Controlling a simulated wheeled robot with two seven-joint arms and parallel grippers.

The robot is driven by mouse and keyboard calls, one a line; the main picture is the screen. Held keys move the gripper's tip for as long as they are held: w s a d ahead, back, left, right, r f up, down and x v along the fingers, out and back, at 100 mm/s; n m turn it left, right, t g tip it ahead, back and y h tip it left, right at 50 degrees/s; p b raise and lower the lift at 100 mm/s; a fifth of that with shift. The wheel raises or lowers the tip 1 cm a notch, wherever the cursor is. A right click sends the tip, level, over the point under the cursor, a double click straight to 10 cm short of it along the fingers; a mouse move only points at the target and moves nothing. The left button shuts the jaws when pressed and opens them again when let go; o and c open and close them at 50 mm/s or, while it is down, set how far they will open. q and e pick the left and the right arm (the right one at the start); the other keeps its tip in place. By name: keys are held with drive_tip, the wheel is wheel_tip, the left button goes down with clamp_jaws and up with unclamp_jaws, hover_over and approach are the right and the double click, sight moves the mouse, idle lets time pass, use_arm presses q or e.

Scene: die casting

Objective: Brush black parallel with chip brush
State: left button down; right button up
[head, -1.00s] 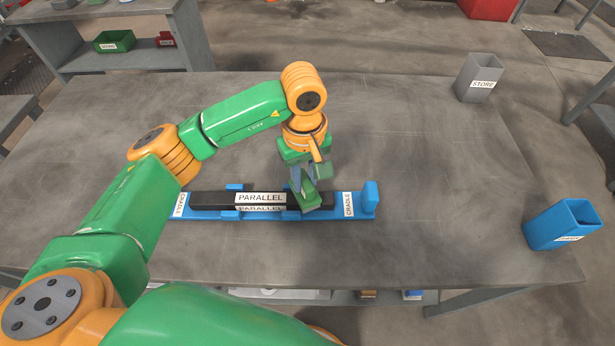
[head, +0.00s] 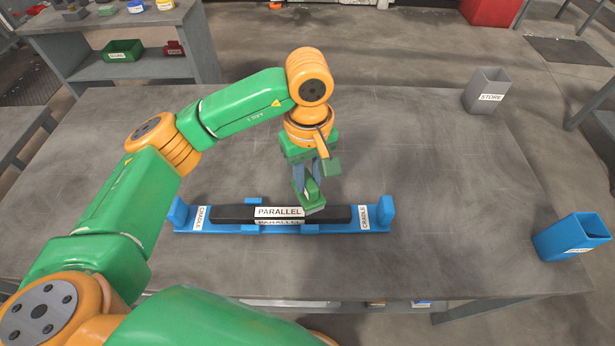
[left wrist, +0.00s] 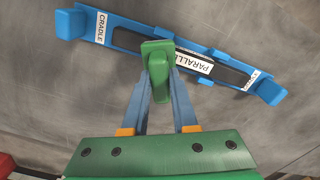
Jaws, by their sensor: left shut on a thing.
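The black parallel (head: 236,212) lies lengthwise in the blue cradle (head: 182,226), with a white PARALLEL label (head: 279,212) on it. My left gripper (head: 309,180) is shut on the green chip brush (head: 312,192), which points down at the parallel just right of its label. The brush's lower end is at or just over the bar; contact cannot be told. In the left wrist view the brush (left wrist: 157,62) sits between the fingertips and covers part of the parallel (left wrist: 235,76) in the cradle (left wrist: 127,37). My right gripper is not in view.
A grey STORE bin (head: 487,94) stands at the table's far right, and a blue bin (head: 572,240) at its near right. A shelf unit (head: 150,68) with green and red bins stands behind the table. The tabletop (head: 430,150) between arm and bins is clear.

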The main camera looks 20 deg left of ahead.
use_arm(q)
wheel_tip(320, 180, up, 2)
drive_tip(key=shift+a+r+p, duration=0.1)
drive_tip(key=shift+r+p, duration=0.05)
drive_tip(key=shift+p, duration=0.35)
idle(0.4)
